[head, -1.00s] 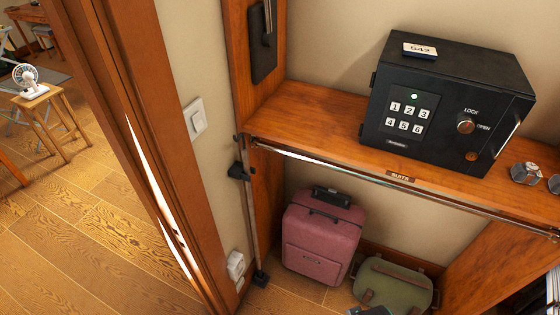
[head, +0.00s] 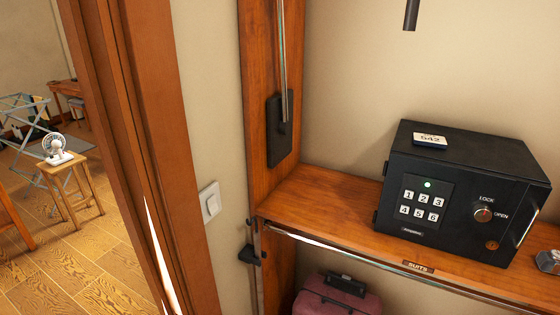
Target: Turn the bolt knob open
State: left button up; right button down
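A keypad (head: 422,199) with a lit green light sits left of the knob. The safe door is shut, and a tag reading 542 (head: 430,141) lies on the safe's top. Neither of my grippers is in the head view.
The safe stands on a wooden shelf (head: 330,212) with a metal rail along its front edge. A pink suitcase (head: 337,300) is below. A metallic object (head: 548,261) sits on the shelf at the right edge. A door frame (head: 150,150) is at left.

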aim_at(482, 212)
jog(key=z, duration=0.35)
jog(key=k+l+z, duration=0.1)
jog(key=z, duration=0.25)
jog(key=l+z, duration=0.15)
jog(key=z, duration=0.2)
